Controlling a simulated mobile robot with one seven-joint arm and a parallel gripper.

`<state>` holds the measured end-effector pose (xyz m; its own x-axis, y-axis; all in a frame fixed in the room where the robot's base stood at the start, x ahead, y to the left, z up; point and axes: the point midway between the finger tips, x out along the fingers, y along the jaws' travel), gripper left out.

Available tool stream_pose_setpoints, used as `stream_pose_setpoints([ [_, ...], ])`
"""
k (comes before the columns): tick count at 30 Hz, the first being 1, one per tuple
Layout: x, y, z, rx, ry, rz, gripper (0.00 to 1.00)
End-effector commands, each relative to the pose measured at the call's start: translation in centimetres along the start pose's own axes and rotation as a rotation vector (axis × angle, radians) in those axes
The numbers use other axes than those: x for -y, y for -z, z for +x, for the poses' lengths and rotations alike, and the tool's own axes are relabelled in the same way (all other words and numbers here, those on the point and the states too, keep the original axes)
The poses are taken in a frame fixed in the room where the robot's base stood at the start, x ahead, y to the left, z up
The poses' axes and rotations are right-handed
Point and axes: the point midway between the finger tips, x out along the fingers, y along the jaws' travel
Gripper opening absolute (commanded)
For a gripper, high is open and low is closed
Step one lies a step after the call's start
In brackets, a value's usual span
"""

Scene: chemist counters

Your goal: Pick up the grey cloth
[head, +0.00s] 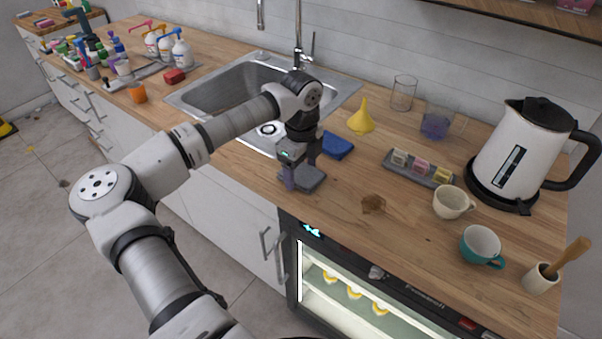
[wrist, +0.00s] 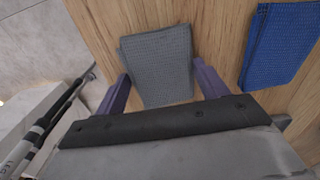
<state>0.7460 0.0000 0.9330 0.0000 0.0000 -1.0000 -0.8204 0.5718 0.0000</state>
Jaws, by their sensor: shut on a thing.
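The grey cloth (head: 312,180) lies folded flat on the wooden counter near its front edge, in front of the sink. My gripper (head: 300,172) points down at it, with one purple finger at each side. In the wrist view, the grey cloth (wrist: 158,62) sits between the two fingertips of my gripper (wrist: 162,72), which is shut on it at its left and right edges. The cloth looks still level with the counter; I cannot tell any gap under it.
A blue cloth (head: 338,145) lies just behind and to the right, also in the wrist view (wrist: 277,45). The sink (head: 190,98) is behind left. A yellow funnel (head: 361,120), a small tray (head: 407,172) and a brown stain (head: 373,204) are to the right.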

Motion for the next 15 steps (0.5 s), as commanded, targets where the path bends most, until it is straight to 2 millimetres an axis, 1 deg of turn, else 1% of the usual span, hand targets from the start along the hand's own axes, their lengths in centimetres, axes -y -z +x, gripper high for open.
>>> stream_pose_setpoints([
  [5,0.0,0.0,-0.1,0.0,0.0,0.0,0.51],
  [8,0.0,0.0,-0.6,0.001,0.0,0.0,0.51],
  [11,0.1,-0.1,-1.5,0.003,0.002,-0.001,0.51],
  [14,0.1,-0.1,-3.1,0.005,0.003,0.0,0.51],
  [15,0.1,-0.1,-4.0,0.004,0.002,-0.001,0.51],
])
